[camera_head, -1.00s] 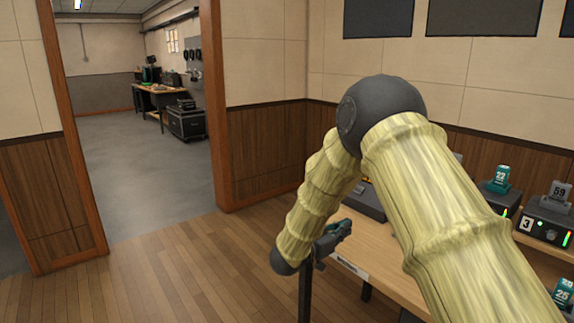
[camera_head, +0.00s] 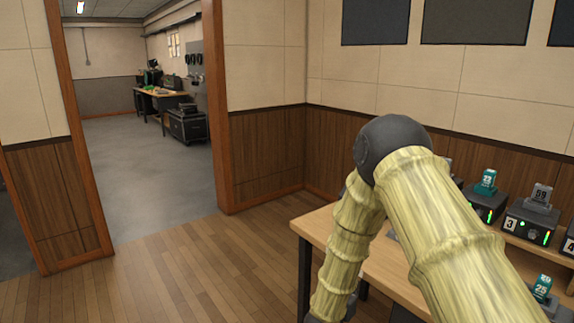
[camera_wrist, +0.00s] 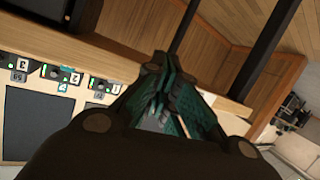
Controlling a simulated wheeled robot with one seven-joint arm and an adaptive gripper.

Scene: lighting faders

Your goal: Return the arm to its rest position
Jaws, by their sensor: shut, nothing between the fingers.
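My arm, with pale yellow-green bamboo-like links and a dark elbow joint, fills the right half of the head view. Its forearm hangs down in front of the table's (camera_head: 312,226) left end. The lower end of the forearm runs to the bottom edge, so the fingers are out of sight there. In the wrist view my gripper (camera_wrist: 160,112) shows dark teal fingers drawn together, shut with nothing between them. The wrist view is steeply tilted, with the table area and fader boxes beyond the fingers.
Fader boxes with numbered tags, among them a grey one (camera_head: 541,193) and a teal one (camera_head: 488,178), stand at the right. Another teal tag (camera_head: 542,288) is nearer. A wide doorway (camera_head: 150,160) opens at left onto a room with a workbench (camera_head: 165,97). Wooden floor (camera_head: 200,265) is clear.

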